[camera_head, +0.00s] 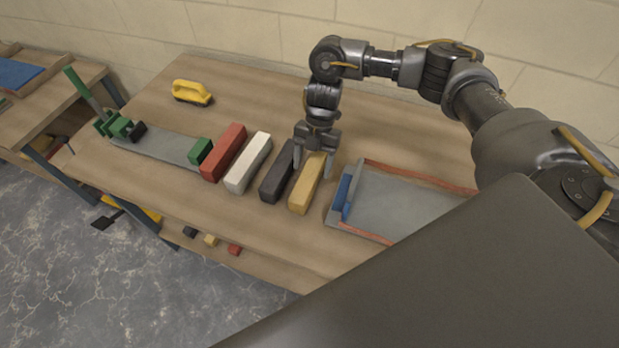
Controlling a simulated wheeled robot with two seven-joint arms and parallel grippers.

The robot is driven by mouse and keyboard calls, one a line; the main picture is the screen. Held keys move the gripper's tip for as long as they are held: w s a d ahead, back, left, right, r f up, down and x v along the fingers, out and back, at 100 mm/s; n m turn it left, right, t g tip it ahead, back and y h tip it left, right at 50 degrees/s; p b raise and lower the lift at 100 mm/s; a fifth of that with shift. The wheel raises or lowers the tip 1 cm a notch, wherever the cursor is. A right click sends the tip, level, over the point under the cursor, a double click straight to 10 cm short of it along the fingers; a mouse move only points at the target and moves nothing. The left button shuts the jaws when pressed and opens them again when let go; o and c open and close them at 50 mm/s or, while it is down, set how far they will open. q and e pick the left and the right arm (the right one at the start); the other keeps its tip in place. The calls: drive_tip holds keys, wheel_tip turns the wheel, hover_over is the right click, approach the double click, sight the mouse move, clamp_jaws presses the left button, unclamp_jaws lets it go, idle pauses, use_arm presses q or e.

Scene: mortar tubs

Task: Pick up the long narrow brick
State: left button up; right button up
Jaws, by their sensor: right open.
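Several long bricks lie side by side on the wooden table: a red brick (223,153), a white brick (248,162), a black brick (278,172) and a yellow brick (306,188). They look close in size, so I cannot tell for sure which one is the long narrow brick. My right gripper (313,163) points down at the far part of the yellow brick. Its fingers are open, one on each side of that brick, the left one close to the black brick. I cannot tell whether either finger touches. My left gripper is out of view.
A grey tray (398,213) with orange edges and a blue block (342,195) lies to the right. A green-handled tool with a grey plate (165,147) and a green block (200,151) are left. A yellow-handled tool (192,93) sits behind. The front table strip is clear.

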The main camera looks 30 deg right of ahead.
sight(309, 173)
drive_tip(key=shift+p+x, duration=0.5)
drive_tip(key=shift+x, duration=2.15)
drive_tip(key=shift+w+a+r, duration=0.15)
clamp_jaws()
